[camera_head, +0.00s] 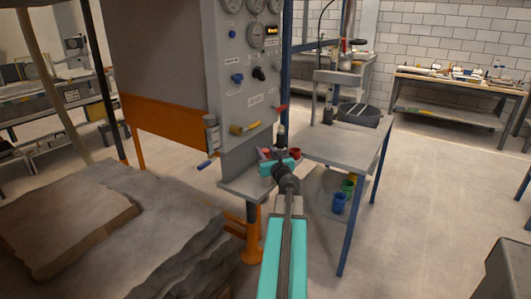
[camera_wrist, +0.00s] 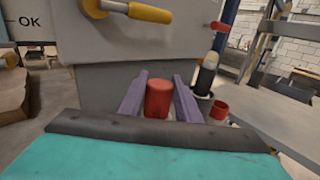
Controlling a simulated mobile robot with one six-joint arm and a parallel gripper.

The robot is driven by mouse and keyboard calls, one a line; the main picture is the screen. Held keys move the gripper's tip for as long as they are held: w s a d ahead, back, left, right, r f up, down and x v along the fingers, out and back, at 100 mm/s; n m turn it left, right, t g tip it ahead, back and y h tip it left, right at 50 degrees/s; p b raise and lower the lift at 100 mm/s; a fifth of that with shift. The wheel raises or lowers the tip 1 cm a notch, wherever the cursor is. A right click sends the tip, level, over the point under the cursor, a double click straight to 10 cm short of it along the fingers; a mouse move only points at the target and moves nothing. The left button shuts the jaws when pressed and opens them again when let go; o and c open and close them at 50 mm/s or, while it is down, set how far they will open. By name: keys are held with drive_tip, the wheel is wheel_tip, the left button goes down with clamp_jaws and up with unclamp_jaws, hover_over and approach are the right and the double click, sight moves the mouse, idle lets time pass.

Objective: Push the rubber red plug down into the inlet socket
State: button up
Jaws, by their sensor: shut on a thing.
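The red plug (camera_wrist: 158,99) stands upright between the two purple fingers of my gripper (camera_wrist: 160,98) in the wrist view. The fingers are shut on it, one on each side. Its lower end and the inlet socket below it are hidden by my gripper's dark edge. In the head view my gripper (camera_head: 278,157) is over the small grey shelf at the foot of the grey panel, and the plug is too small to make out clearly there.
A dark bottle with a pale cap (camera_wrist: 207,73) and a red cup (camera_wrist: 219,110) stand just right of my gripper. The grey panel (camera_wrist: 125,45) with a yellow handle (camera_wrist: 150,13) rises close behind.

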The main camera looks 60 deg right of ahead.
drive_tip(key=shift+f, duration=0.25)
drive_tip(key=o, duration=1.3)
drive_tip(key=shift+s+a, duration=0.15)
